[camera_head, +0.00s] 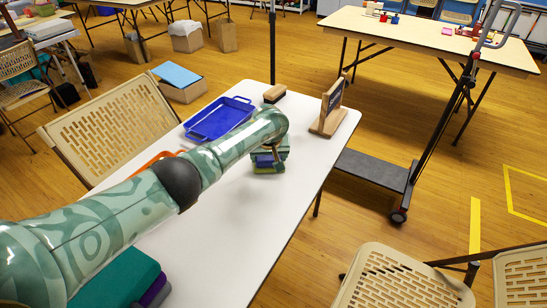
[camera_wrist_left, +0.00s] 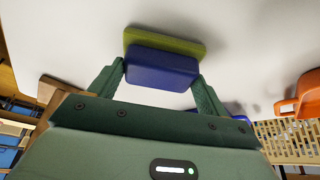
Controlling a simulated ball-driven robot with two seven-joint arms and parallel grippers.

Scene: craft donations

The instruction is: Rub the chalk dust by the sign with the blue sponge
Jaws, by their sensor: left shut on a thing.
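My left gripper (camera_head: 267,158) is over the white table (camera_head: 225,225), to the left of and nearer than the small dark sign (camera_head: 333,97) on its wooden stand. It is shut on the blue sponge (camera_head: 264,160), which has a yellow-green layer. In the left wrist view the sponge (camera_wrist_left: 150,67) sits between the two green fingers of the gripper (camera_wrist_left: 157,82), yellow-green side toward the tabletop. I cannot tell whether the sponge touches the table. I cannot clearly make out the chalk dust. My right gripper is not in view.
A blue tray (camera_head: 219,118) and a brown-topped brush or eraser (camera_head: 274,93) lie at the table's far end. An orange object (camera_head: 152,163) is partly behind my arm. A teal and purple stack (camera_head: 118,280) is at the near left. Chairs flank the table.

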